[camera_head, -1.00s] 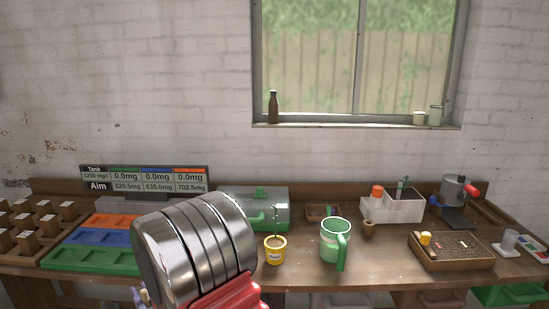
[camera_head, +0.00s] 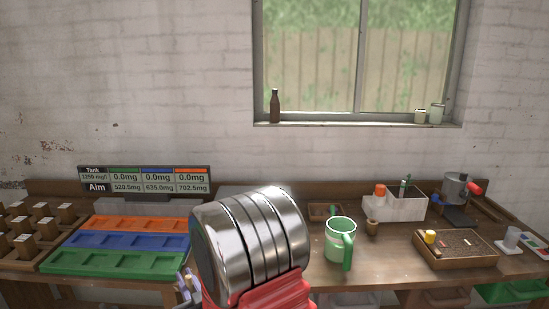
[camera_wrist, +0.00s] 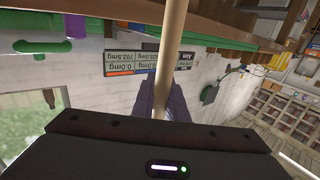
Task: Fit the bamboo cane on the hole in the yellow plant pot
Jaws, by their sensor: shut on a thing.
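In the wrist view, the bamboo cane (camera_wrist: 172,40) is a pale tan rod running from the top edge down to my gripper (camera_wrist: 163,98). My gripper is shut on it; the cane's far end is out of the frame. In the head view the jaws are mostly hidden by my arm, and the cane cannot be made out. The yellow plant pot is hidden behind my arm in the head view, and its hole does not show.
Orange, blue and green trays (camera_head: 120,262) lie left, below a display board (camera_head: 145,180).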

